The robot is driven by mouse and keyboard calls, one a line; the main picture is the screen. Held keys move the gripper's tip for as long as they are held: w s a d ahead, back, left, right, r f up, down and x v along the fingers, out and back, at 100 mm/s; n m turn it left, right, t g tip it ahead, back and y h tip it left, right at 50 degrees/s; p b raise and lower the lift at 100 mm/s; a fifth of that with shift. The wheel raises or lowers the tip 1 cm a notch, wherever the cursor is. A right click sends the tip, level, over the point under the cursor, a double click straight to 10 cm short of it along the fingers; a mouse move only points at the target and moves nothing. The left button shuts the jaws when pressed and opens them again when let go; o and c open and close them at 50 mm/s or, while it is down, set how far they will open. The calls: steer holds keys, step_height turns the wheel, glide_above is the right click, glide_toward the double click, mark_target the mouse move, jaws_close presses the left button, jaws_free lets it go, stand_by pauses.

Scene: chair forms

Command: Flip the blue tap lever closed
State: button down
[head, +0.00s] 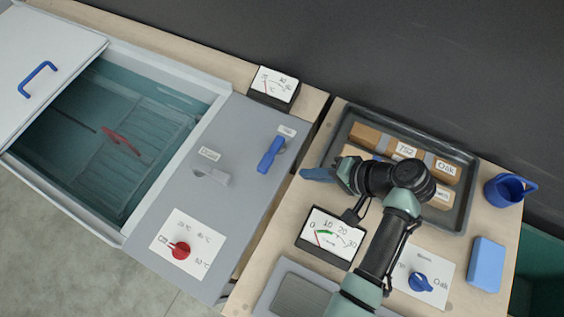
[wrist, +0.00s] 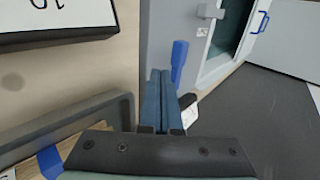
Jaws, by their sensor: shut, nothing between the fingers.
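The blue tap lever (head: 270,155) is on the grey panel beside the water tank, under a small label too small to read. It slants from lower left to upper right. In the wrist view the lever (wrist: 179,60) is just beyond and right of the fingertips. My gripper (head: 305,173) has blue fingers and points left, a little right of the lever and apart from it in the head view. In the wrist view my gripper (wrist: 160,73) has its fingers together and empty. Whether the fingertips are level with the lever, I cannot tell.
A grey-white lever (head: 212,176) and a red knob (head: 180,250) share the panel. The tank (head: 110,130) is at the left. Gauges (head: 275,86) (head: 331,236) stand near the panel's back and right. A dark tray (head: 465,200) with wooden blocks lies beside my arm.

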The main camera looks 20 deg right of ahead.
mark_target(271, 154)
steer(key=x, duration=0.4)
steer(key=shift+w+a+f+p, duration=0.15)
steer(key=shift+w+a+p, duration=0.65)
steer(key=shift+w+a, duration=0.75)
